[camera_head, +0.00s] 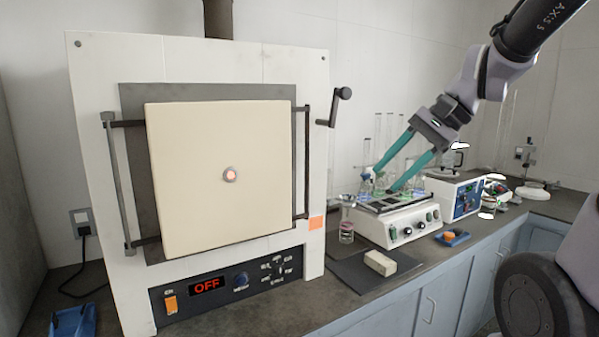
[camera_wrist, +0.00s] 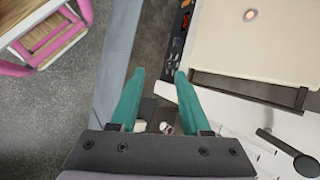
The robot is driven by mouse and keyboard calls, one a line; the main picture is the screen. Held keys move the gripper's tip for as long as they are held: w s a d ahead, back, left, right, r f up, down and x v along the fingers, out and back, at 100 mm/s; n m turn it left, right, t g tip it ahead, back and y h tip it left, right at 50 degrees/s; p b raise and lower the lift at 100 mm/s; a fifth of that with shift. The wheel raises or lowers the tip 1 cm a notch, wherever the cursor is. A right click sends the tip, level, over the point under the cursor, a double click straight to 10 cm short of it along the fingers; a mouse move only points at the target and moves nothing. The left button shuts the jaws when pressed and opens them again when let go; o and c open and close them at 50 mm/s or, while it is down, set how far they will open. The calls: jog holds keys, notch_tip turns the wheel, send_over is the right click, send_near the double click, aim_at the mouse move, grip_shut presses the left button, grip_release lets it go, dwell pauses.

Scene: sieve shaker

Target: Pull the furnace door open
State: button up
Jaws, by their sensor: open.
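The furnace (camera_head: 95,75) is a large white box at the left in the head view. Its square cream door (camera_head: 210,130), with a small glowing port in the middle, looks closed against a dark surround. A grey vertical bar (camera_head: 118,190) is at the door's left, and a dark bar (camera_head: 307,160) is at its right. A dark crank handle (camera_head: 335,106) stands out at the upper right. My gripper (camera_head: 386,181) has teal fingers, open and empty, right of the furnace and apart from it. The wrist view shows the fingers (camera_wrist: 160,73), with the door (camera_wrist: 262,35) at upper right.
Right of the furnace, a hotplate unit (camera_head: 400,222) with glassware stands below my fingers. A pale block (camera_head: 380,263) lies on a dark mat on the counter. A blue-fronted instrument (camera_head: 466,200) is farther right. A pink-legged stool (camera_wrist: 50,40) stands on the floor in the wrist view.

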jog(key=w+a+f+m+y, duration=0.2)
jog(key=w+a+m+y, duration=0.5)
jog(key=w+a, duration=0.15)
jog(key=w+d+f+m+t+y, duration=0.15)
jog(key=w+f+m+t, duration=0.3)
jog(key=w+m, duration=0.5)
jog(key=w+a+n, duration=0.1)
jog(key=w+a, duration=0.4)
jog(key=a, duration=0.5)
jog(key=shift+w+r+n+t, duration=0.15)
jog(key=shift+w+n+t, duration=0.1)
jog(key=shift+n+t, duration=0.1)
jog(key=shift+y, duration=0.25)
grip_shut()
